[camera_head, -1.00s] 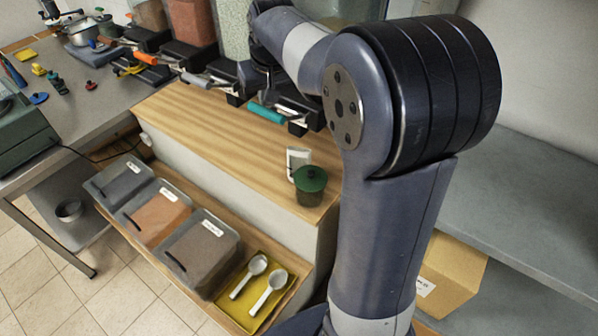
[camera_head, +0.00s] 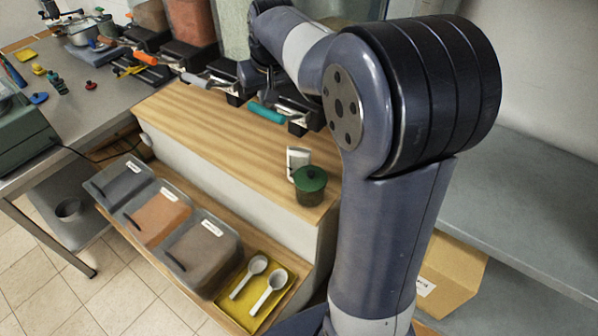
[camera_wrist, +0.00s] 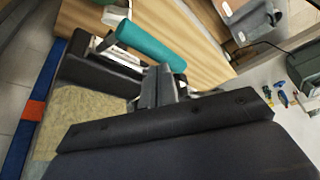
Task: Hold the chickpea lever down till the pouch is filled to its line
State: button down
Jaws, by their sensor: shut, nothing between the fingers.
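A teal lever handle (camera_head: 266,112) sticks out from the front of a black dispenser over the wooden counter. In the wrist view the same teal handle (camera_wrist: 150,45) lies just beyond my gripper (camera_wrist: 160,75). My gripper is shut and empty, with its tips close to the handle; I cannot tell if they touch it. The dispenser's bin shows pale beige contents (camera_wrist: 85,115) in the wrist view; I cannot read a name on it.
Orange (camera_head: 145,58) and grey (camera_head: 195,80) levers sit on dispensers to the left. Lidded bins (camera_head: 200,255) and a yellow tray (camera_head: 245,307) with two scoops lie on the lower shelf. The counter's front left is clear. A grey shelf (camera_head: 530,200) is at right.

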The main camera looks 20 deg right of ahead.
aim_at(267, 110)
jog(key=shift+f, duration=0.15)
jog(key=shift+f+b, duration=2.5)
jog(key=shift+f, duration=0.9)
jog(key=shift+r, duration=0.1)
dwell(2.2)
jog(key=shift+r+p, duration=1.35)
jog(key=shift+r, duration=0.05)
jog(key=shift+f, duration=0.1)
dwell(0.7)
